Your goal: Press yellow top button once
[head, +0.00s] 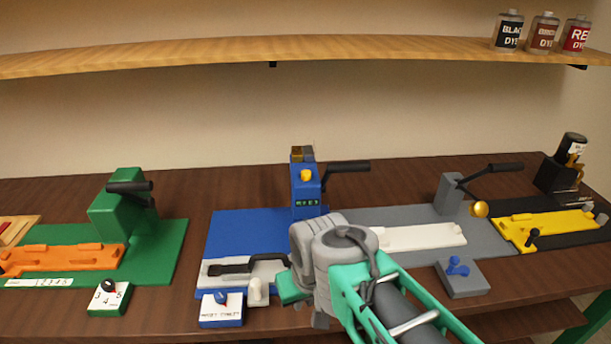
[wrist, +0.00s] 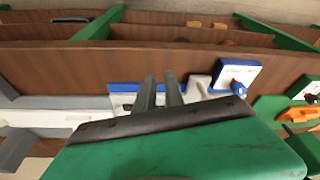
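The yellow top button (head: 306,175) is a small round cap on the upper front of the upright blue machine (head: 305,196), above a small green-lettered display. It stands clear, with nothing touching it. My gripper shows in the wrist view (wrist: 160,82) as two dark parallel fingers with a narrow gap between them and nothing held. In the head view its green body is low, in front of the blue base plate (head: 230,232), well below and nearer than the button; the fingertips are hidden there. The button is not visible in the wrist view.
A black lever (head: 347,166) sticks out right of the blue machine. A knob box (head: 221,309) and a white peg (head: 258,292) stand near the front edge. A green station (head: 122,215) is left; grey (head: 455,195) and yellow (head: 550,227) stations are right. A shelf (head: 200,55) hangs above.

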